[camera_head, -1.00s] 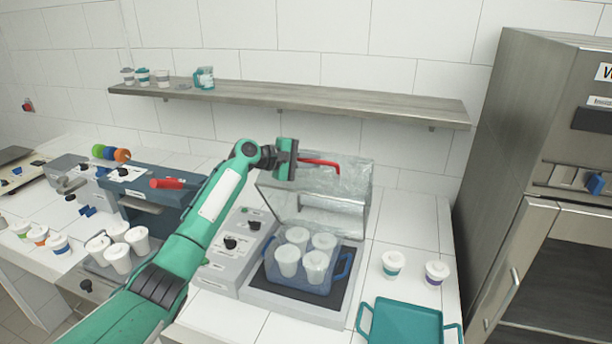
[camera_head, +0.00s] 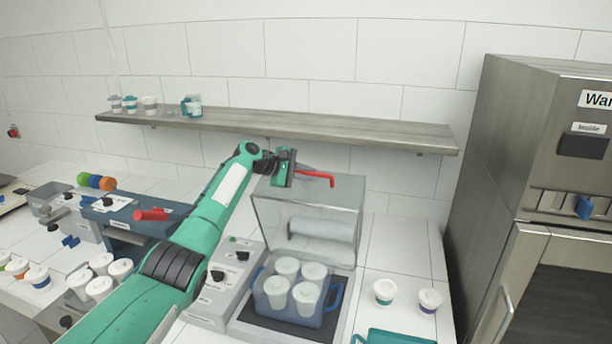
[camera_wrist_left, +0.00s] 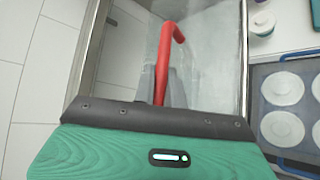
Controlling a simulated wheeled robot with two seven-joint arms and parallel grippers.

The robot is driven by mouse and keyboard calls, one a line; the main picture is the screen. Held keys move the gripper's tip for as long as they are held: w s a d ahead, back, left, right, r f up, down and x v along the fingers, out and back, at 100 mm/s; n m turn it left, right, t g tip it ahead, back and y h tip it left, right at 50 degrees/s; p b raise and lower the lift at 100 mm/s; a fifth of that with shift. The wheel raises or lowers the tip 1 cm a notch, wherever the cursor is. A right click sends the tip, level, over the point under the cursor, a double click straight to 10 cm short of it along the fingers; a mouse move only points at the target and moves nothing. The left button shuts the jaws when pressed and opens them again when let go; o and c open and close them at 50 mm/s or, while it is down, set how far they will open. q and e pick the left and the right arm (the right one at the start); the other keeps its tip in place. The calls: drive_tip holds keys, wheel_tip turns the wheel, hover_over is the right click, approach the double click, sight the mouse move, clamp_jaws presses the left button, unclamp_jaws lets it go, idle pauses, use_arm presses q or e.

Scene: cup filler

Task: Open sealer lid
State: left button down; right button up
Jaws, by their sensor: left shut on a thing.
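The sealer (camera_head: 216,302) stands on the counter with its clear lid (camera_head: 330,210) raised and tilted up at the back. A red handle (camera_head: 318,175) sticks out at the lid's top edge. My left gripper (camera_head: 288,172) is at that edge and shut on the red handle; the left wrist view shows the handle (camera_wrist_left: 165,60) between the fingers (camera_wrist_left: 162,88). A blue tray (camera_head: 262,297) with several lidded white cups (camera_head: 287,267) sits on the sealer's dark bed under the lid. My right gripper is not in view.
Two cups (camera_head: 384,291) and a teal tray (camera_head: 392,337) are right of the sealer. A steel cabinet (camera_head: 480,190) stands at the far right.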

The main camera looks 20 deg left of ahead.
use_arm(q)
drive_tip(key=shift+f, duration=0.15)
drive_tip(key=c, duration=1.6)
unclamp_jaws()
drive_tip(key=shift+o, duration=0.7)
drive_tip(key=shift+w, duration=0.1)
drive_tip(key=shift+a, duration=0.1)
drive_tip(key=b+v, duration=0.5)
drive_tip(key=v, duration=0.8)
drive_tip(key=shift+s+a+r, duration=0.2)
drive_tip(key=shift+r, duration=0.05)
